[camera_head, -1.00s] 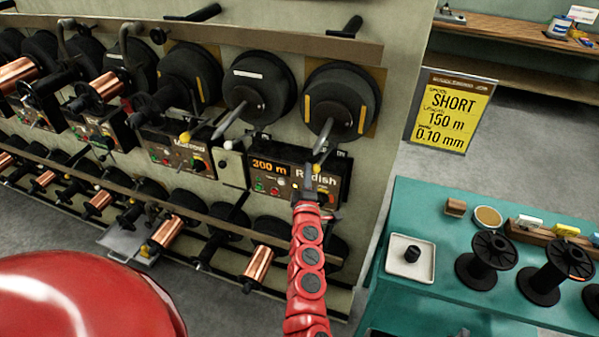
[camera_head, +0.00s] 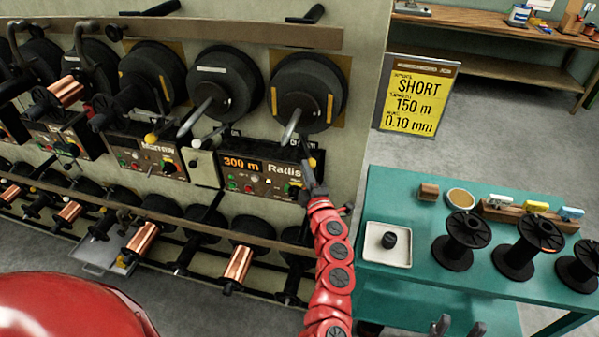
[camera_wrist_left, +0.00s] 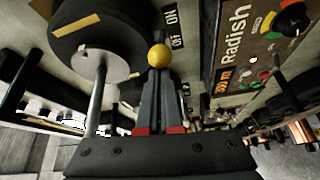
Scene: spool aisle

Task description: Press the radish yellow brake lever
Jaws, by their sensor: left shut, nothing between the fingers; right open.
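The Radish panel (camera_head: 255,178) is a dark box with a "300 m" display, buttons and a knob. Its yellow brake lever ball (camera_head: 311,162) is at the panel's right end. It also shows as a yellow ball (camera_wrist_left: 159,56) beside an ON/OFF label in the left wrist view. My left gripper (camera_head: 312,182) is shut and empty, just below the ball. In the left wrist view its fingertips (camera_wrist_left: 160,74) overlap the ball's lower edge; I cannot tell whether they touch. The lever's stem is hidden. My right gripper (camera_head: 458,327) is open at the bottom edge.
Black spools (camera_head: 308,93) with a metal rod hang above the panel. A neighbouring panel (camera_head: 145,158) has its own yellow ball to the left. Copper spools (camera_head: 238,264) sit on a lower rack. A teal table (camera_head: 420,272) with a white tray and black spools stands right.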

